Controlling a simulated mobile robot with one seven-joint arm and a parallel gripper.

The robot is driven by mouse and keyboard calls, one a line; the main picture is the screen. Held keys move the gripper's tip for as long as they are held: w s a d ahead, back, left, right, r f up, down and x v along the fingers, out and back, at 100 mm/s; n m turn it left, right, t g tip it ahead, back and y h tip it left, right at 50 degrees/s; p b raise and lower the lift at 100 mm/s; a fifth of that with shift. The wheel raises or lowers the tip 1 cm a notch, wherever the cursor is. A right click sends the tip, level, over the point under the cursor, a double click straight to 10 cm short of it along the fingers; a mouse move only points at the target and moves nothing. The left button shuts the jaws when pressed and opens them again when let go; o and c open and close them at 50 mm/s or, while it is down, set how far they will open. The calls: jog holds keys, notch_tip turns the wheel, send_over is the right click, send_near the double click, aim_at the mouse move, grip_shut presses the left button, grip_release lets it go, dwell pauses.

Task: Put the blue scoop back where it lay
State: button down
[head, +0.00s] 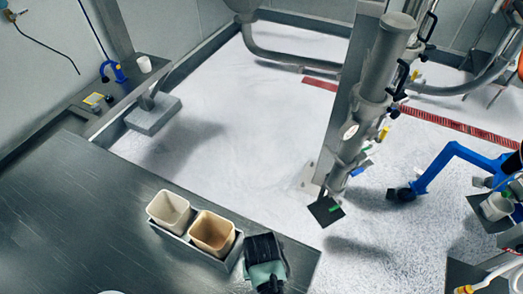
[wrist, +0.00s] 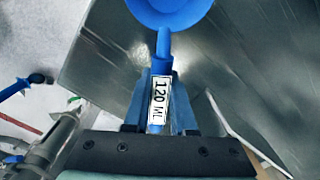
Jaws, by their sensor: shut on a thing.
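The blue scoop shows in the wrist view, with its round bowl (wrist: 170,10) cut off by the top edge and its handle (wrist: 164,48) running down between my fingers. A white label reading "120 ML" (wrist: 159,98) is on the handle. My gripper (wrist: 159,105) is shut on this handle. In the head view my gripper (head: 266,262) is at the front corner of the dark metal table (head: 90,200), just right of two containers. The scoop cannot be made out in the head view. The place where it lay cannot be told from these frames.
A cream container (head: 168,211) and a tan container (head: 212,232) stand side by side in a metal holder (head: 187,244) at the table's edge. The table left of them is largely clear. A steel column (head: 365,90) stands beyond, over pale floor.

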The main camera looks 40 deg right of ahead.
jog(key=shift+w+f+b, duration=0.1)
jog(key=shift+f+b, duration=0.35)
jog(key=shift+f, duration=0.45)
jog(key=c, duration=0.7)
grip_release()
jog(key=shift+o, duration=0.2)
jog(key=shift+r, duration=0.15)
notch_tip(320, 180, up, 12)
jog(key=p, duration=1.1)
jog(key=shift+p, duration=0.3)
jog(key=shift+r, duration=0.4)
